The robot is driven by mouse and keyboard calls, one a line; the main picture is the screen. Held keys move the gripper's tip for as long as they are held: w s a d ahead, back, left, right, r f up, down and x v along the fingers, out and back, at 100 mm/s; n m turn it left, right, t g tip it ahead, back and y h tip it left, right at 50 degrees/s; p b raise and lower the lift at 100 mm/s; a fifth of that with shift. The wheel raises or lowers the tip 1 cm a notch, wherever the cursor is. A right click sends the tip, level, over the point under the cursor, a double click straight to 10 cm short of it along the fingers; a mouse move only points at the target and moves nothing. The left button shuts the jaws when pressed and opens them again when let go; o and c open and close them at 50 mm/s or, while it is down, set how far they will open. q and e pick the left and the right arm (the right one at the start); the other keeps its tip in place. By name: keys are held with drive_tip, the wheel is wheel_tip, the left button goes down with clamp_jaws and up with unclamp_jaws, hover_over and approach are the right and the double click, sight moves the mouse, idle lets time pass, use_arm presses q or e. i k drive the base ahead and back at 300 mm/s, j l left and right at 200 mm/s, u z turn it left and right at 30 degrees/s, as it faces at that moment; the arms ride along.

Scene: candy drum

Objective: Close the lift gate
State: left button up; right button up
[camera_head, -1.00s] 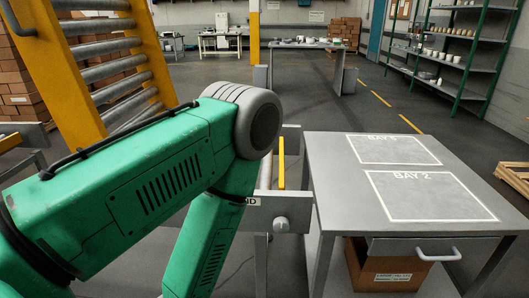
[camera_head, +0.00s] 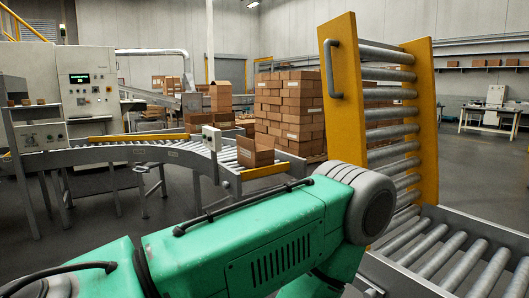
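The lift gate (camera_head: 345,110) stands raised, tilted slightly, at the right of the head view. It has two yellow side plates with grey rollers between them. A grey bar handle (camera_head: 331,70) is on its left plate near the top. The gate's lower left part is hidden behind my green arm, which crosses the bottom of the view in front of it. Neither of my grippers shows in the head view.
A grey roller conveyor (camera_head: 478,236) runs at the lower right by the gate's foot. A curved conveyor (camera_head: 190,154) at the left carries an open brown box (camera_head: 255,152) at its near end. Stacked cartons (camera_head: 290,110) stand behind. A control cabinet (camera_head: 88,85) is at far left.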

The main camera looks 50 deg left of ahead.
sight(341, 48)
drive_tip(key=u, duration=1.2)
